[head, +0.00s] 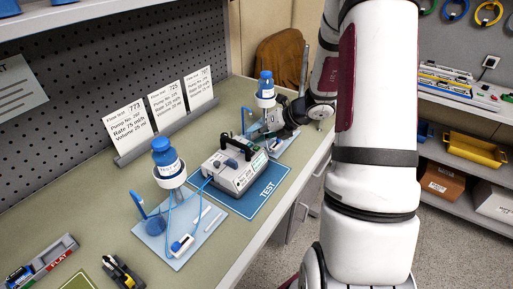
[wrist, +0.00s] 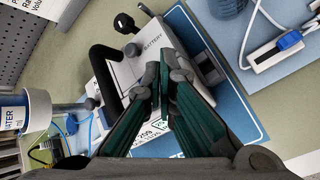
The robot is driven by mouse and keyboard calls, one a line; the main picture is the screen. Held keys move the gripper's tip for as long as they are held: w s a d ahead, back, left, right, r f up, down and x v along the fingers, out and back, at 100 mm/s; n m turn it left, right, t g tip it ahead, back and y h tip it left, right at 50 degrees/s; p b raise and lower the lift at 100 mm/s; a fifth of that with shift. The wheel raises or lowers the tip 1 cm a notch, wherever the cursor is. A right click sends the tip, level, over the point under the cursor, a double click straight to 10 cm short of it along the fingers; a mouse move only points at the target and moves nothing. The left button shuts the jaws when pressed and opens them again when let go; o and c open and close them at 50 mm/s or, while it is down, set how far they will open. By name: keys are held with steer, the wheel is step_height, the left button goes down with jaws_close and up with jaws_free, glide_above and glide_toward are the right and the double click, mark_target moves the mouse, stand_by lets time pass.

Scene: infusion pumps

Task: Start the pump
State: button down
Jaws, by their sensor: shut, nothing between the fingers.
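The pump (head: 235,170) is a light grey box with a black carry handle, standing on the blue TEST mat (head: 226,199). In the wrist view the pump (wrist: 138,66) lies under my fingers, with its black handle at the left and a BATTERY label near the top. My gripper (wrist: 165,75) is shut and empty, its dark green fingers together over the pump. They cover part of its face, and I cannot tell whether they touch it. In the head view my gripper (head: 262,133) is at the pump's far right side.
A blue-capped bottle on a stand (head: 168,165) is at the pump's left, with a blue tube. Another blue-capped bottle (head: 266,88) stands behind my gripper. Flow-test cards (head: 167,104) lean in a rack at the back. Bare bench (head: 100,190) lies at the left.

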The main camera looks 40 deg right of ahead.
mark_target(258, 146)
steer(key=shift+f, duration=0.1)
steer(key=shift+f+b, duration=0.3)
steer(key=shift+f, duration=0.05)
steer(key=shift+f+b, duration=0.3)
steer(key=shift+f, duration=0.15)
stand_by(0.7)
steer(key=shift+r, duration=0.15)
steer(key=shift+r+p, duration=0.65)
steer(key=shift+r, duration=0.1)
steer(key=shift+r+p, duration=1.7)
steer(key=shift+r, duration=0.85)
